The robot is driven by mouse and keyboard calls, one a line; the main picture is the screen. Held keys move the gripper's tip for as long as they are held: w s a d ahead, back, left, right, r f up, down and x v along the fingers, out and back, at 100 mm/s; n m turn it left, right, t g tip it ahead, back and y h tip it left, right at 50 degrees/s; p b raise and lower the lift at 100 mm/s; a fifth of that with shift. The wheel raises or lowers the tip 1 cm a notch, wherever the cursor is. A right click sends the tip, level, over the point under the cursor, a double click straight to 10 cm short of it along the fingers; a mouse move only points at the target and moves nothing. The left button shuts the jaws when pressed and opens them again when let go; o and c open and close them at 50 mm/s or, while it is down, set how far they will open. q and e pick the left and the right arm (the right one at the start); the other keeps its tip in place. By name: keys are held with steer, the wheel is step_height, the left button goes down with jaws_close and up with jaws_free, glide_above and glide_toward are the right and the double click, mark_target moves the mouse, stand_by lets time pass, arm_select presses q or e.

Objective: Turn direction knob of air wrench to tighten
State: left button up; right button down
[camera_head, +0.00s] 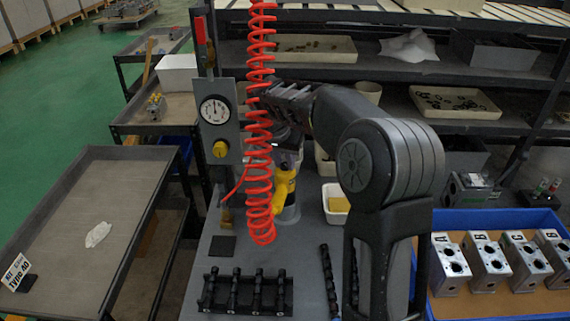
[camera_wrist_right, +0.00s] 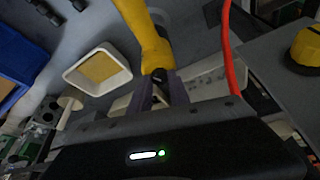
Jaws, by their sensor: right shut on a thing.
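The air wrench has a yellow body (camera_head: 284,186) and stands behind the red coiled hose on the grey bench. In the right wrist view its yellow body (camera_wrist_right: 146,38) runs down to a small black direction knob (camera_wrist_right: 158,74). My right gripper (camera_wrist_right: 160,88) is at that knob, with its fingers closed around it at the end of the yellow body. In the head view the gripper (camera_head: 282,138) is partly hidden by the hose, and the knob cannot be made out. My left gripper is not in view.
The red coiled hose (camera_head: 260,190) hangs close beside my right gripper. A panel with a gauge (camera_head: 214,110) and yellow knob (camera_head: 220,149) stands to its left. A white tray (camera_head: 337,218), a black bolt rack (camera_head: 208,292) and a blue crate (camera_head: 498,219) of valve blocks are nearby.

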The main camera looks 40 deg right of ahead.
steer(key=m+g, duration=0.1)
steer(key=m, duration=0.1)
steer(key=shift+w+a+m, duration=0.1)
steer(key=shift+w+m, duration=0.05)
steer(key=shift+m, duration=0.25)
steer(key=shift+w+m+g+h, duration=0.1)
steer(key=shift+m+g+h, duration=0.2)
steer(key=shift+m, duration=0.7)
steer(key=shift+w+m+g+h, duration=0.1)
steer(key=shift+m+g, duration=0.3)
steer(key=shift+m, duration=0.6)
steer(key=shift+s, duration=0.1)
steer(key=c, duration=1.2)
jaws_free()
